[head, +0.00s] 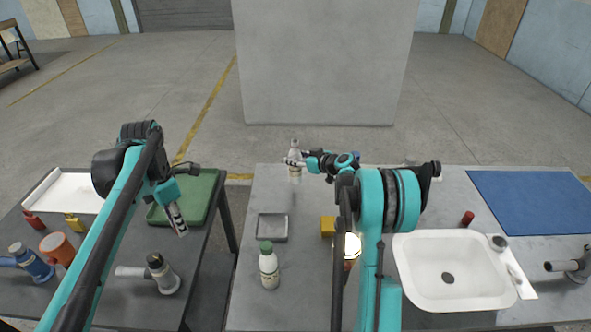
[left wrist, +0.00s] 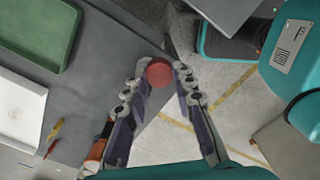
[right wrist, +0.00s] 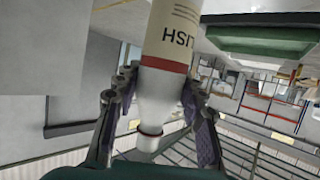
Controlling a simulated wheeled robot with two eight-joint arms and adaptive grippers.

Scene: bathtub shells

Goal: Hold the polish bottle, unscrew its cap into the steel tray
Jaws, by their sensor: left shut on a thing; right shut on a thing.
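My right gripper (head: 294,160) is shut on the white polish bottle (head: 295,174) and holds it upright above the far edge of the middle table. In the right wrist view the bottle (right wrist: 172,45) has a red band and dark lettering, and its narrow neck shows no cap. My left gripper (left wrist: 167,68) is shut on a round red cap (left wrist: 159,72). In the head view the left gripper (head: 181,230) points down by the left table's right edge; the cap is hard to make out there. The square steel tray (head: 260,236) lies on the middle table, right of the left gripper.
A green-capped white bottle (head: 269,268) stands in front of the steel tray, with a yellow block (head: 327,227) to its right. A white basin (head: 410,295) and blue mat (head: 535,205) lie further right. The left table holds a green tray (head: 208,190) and metal fittings.

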